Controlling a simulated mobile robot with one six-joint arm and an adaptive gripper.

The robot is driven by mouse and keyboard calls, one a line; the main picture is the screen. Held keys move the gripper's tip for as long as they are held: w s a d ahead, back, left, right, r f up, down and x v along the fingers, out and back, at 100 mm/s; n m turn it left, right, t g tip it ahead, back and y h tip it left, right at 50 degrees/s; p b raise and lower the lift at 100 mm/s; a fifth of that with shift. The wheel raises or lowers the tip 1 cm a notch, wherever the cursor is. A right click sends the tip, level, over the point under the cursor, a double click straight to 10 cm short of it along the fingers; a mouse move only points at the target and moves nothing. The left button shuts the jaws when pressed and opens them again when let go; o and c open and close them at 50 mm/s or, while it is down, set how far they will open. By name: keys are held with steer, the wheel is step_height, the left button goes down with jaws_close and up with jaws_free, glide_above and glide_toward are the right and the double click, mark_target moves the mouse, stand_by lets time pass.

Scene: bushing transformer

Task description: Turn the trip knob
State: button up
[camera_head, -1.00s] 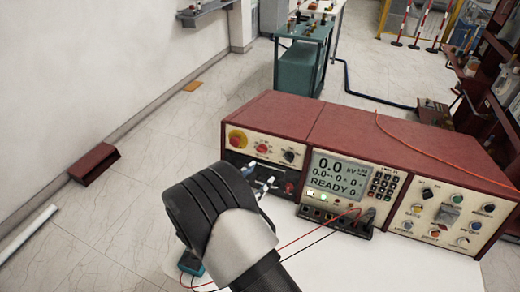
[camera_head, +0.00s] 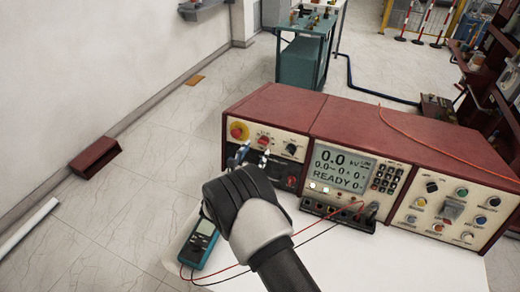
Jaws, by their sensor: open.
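My gripper (camera_head: 250,157) is open and empty, in front of the left panel of the red-cased test console (camera_head: 275,108). This panel has a red knob on a yellow disc (camera_head: 237,132), a red knob (camera_head: 263,141), a black knob (camera_head: 291,149) and a lower red knob (camera_head: 292,181). The fingertips show just below the first two knobs; I cannot tell whether they touch the panel. The labels are too small to read, so I cannot tell which is the trip knob. My wrist and gripper hide the lower left of the panel.
The console's display (camera_head: 340,168) reads 0.0 kV and READY. A right panel (camera_head: 450,212) carries several knobs and buttons. A teal meter (camera_head: 200,243) lies on the white table (camera_head: 385,265), with red and black leads across it.

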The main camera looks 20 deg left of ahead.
mark_target(262, 144)
steer(key=shift+w+d+b, duration=0.2)
steer(key=shift+w, duration=0.95)
steer(key=shift+w+d+b, duration=0.2)
steer(key=shift+w, duration=0.9)
steer(key=c, duration=1)
steer(key=shift+c, duration=0.2)
